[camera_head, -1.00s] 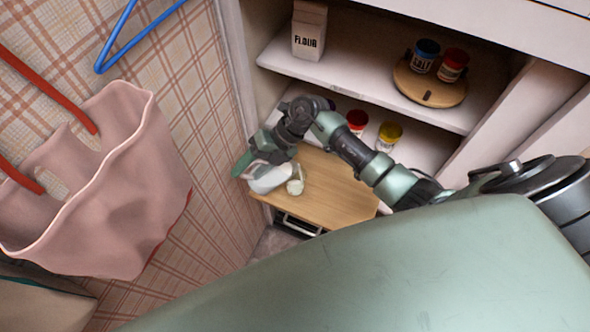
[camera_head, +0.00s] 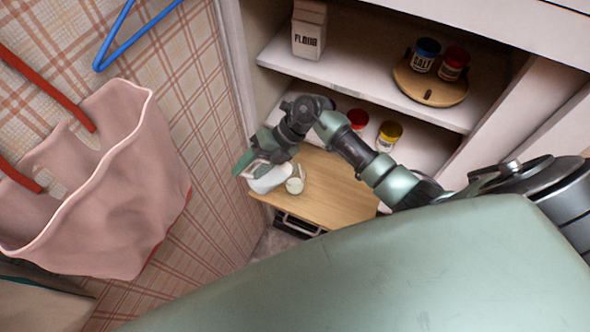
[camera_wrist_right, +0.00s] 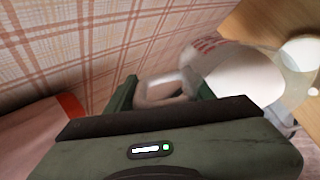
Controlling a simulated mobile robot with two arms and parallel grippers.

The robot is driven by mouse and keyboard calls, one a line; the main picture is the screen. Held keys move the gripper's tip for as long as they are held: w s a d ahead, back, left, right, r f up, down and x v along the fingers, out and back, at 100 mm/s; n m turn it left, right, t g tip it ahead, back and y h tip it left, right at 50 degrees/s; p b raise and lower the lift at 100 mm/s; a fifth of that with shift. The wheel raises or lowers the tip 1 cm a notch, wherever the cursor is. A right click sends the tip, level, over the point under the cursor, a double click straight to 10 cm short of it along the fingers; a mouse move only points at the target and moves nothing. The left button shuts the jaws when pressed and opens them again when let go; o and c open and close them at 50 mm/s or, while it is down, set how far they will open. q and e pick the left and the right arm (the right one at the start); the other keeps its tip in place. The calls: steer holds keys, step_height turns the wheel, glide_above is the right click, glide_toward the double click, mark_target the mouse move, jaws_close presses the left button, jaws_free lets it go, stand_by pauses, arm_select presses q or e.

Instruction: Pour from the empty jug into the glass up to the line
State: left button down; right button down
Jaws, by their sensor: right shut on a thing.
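The white jug (camera_head: 266,179) is at the left end of the wooden surface in the head view, tilted toward the glass. My right gripper (camera_head: 245,162) is shut on it. In the right wrist view the jug (camera_wrist_right: 240,75) has red marking on its side, and its handle lies between the fingers of my right gripper (camera_wrist_right: 165,90). The glass (camera_head: 296,184) stands on the wooden surface just right of the jug, with pale contents. It also shows in part at the right edge of the wrist view (camera_wrist_right: 300,52). The line and the jug's inside are too small or hidden to see. My left gripper is not in view.
The wooden surface (camera_head: 335,190) is clear right of the glass. Shelves behind hold a flour bag (camera_head: 309,30), a round wooden stand (camera_head: 430,90) with two jars, and red-lidded (camera_head: 357,119) and yellow-lidded (camera_head: 389,135) jars. A plaid wall and a pink bag (camera_head: 110,190) are close on the left.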

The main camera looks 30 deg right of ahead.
stand_by(0.6)
steer(key=shift+r, duration=0.1)
steer(key=shift+w+a+r+p, duration=0.1)
steer(key=shift+r+p, duration=0.15)
steer(key=shift+p, duration=0.3)
steer(key=a+f+h+b, duration=0.3)
steer(key=f+h, duration=0.1)
steer(key=f, duration=0.2)
steer(key=a+f+g+h+b, duration=0.1)
steer(key=a+f+h+b, duration=0.2)
steer(key=f+h, duration=0.2)
steer(key=shift+w+a+f, duration=0.2)
steer(key=shift+w+f, duration=0.15)
steer(key=shift+f, duration=0.85)
